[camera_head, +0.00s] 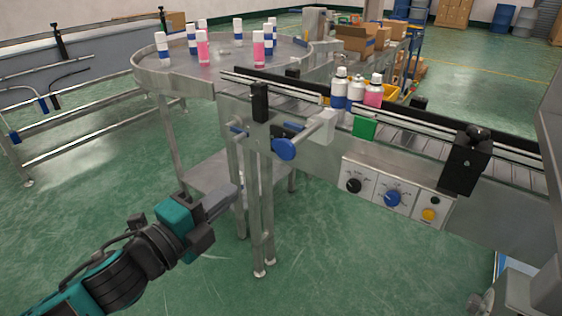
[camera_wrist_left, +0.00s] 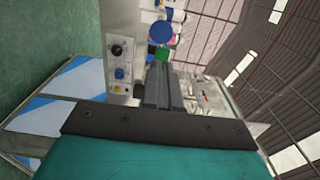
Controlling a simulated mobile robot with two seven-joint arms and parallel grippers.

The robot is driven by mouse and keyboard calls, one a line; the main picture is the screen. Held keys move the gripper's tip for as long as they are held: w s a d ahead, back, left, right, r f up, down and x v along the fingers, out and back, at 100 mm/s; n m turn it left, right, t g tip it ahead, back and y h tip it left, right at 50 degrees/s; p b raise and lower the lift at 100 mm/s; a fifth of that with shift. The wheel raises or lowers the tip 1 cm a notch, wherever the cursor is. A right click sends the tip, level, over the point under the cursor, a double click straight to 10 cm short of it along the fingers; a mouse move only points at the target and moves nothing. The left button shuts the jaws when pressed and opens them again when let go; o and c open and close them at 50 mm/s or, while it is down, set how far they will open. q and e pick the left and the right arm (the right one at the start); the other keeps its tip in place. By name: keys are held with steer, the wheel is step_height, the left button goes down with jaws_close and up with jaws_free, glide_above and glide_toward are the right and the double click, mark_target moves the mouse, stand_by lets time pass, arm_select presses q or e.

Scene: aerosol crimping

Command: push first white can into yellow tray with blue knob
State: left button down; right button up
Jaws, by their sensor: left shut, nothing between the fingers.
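My left gripper (camera_head: 222,203) is shut and empty, low in front of the conveyor and apart from it. Its closed fingers also show in the left wrist view (camera_wrist_left: 164,84). A round blue knob (camera_head: 285,149) sits on a rod at the conveyor's near side, up and right of the gripper. White-capped cans stand upright on the conveyor: a white one with a blue band (camera_head: 339,90), another white one (camera_head: 356,94) and a pink one (camera_head: 373,95). The yellow tray (camera_head: 391,93) is behind them, partly hidden. The right gripper is out of view.
A control panel (camera_head: 372,187) with black and blue dials and a yellow button is on the conveyor front. A green block (camera_head: 364,129) sits by the cans. Several cans stand on a round table (camera_head: 180,82) at the back left.

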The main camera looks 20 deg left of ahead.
arm_select(q)
steer(key=shift+w, duration=0.1)
stand_by(0.3)
glide_toward(283, 152)
steer(key=p+x, duration=0.1)
steer(key=x, duration=0.4)
steer(key=shift+w+d, duration=0.15)
steer(key=shift+w, duration=0.2)
steer(key=shift+w+d, duration=0.2)
steer(key=shift+w, duration=0.3)
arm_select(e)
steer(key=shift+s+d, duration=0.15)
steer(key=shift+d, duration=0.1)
